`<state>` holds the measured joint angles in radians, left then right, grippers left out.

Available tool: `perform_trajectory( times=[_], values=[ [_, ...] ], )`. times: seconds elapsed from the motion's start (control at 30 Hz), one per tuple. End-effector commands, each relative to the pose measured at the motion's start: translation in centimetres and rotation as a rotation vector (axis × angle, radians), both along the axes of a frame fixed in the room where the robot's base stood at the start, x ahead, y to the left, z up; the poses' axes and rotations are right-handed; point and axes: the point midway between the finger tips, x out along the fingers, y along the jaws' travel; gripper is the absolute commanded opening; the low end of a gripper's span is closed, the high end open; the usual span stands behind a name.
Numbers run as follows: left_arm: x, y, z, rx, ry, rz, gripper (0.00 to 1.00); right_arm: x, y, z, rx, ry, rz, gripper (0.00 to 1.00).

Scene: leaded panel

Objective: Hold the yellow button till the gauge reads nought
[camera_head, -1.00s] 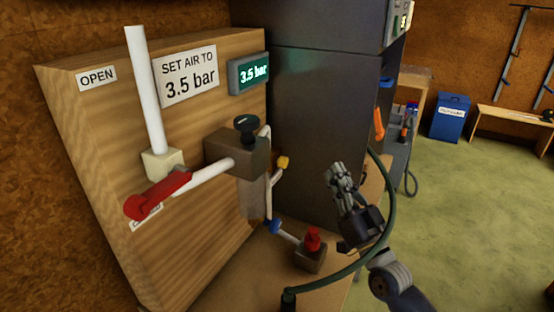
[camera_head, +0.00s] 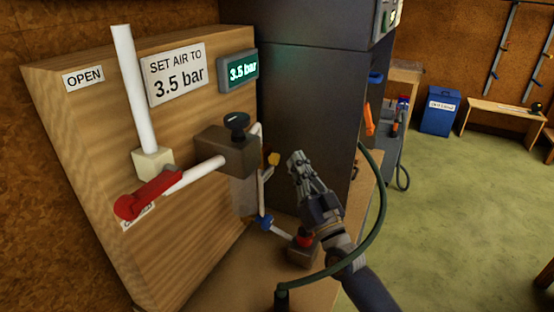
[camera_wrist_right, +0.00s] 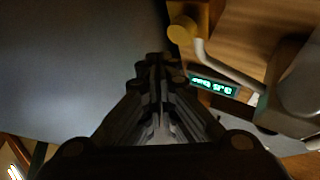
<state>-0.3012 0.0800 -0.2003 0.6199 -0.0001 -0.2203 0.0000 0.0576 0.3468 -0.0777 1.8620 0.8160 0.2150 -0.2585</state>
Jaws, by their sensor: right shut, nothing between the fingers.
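The yellow button (camera_head: 274,159) sits on the end of a short white pipe beside the brown valve block, and it also shows in the wrist view (camera_wrist_right: 183,31). My right gripper (camera_head: 296,158) is shut and empty, just right of the yellow button. In the wrist view its fingertips (camera_wrist_right: 160,62) are below and left of the button, apart from it. My left gripper is out of view.
A red lever (camera_head: 148,195) and a valve block with a black knob (camera_head: 227,150) stand out from the panel. A red knob (camera_head: 304,238) and a blue fitting (camera_head: 266,222) are low down. A dark green hose (camera_head: 372,215) loops past my right arm. A dark cabinet (camera_head: 305,110) stands behind.

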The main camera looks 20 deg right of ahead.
Motion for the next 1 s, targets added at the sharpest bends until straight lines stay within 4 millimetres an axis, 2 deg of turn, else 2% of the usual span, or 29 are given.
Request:
perform_trajectory(
  times=[0.23, 1.0],
  values=[
    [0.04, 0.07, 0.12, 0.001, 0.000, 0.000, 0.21, 0.88, 0.83, 0.03, 0.000, 0.000, 0.001, 0.00],
    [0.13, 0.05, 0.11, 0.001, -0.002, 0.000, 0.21, 0.88, 0.83, 0.02, 0.000, 0.000, 0.001, 0.00]
  ],
)
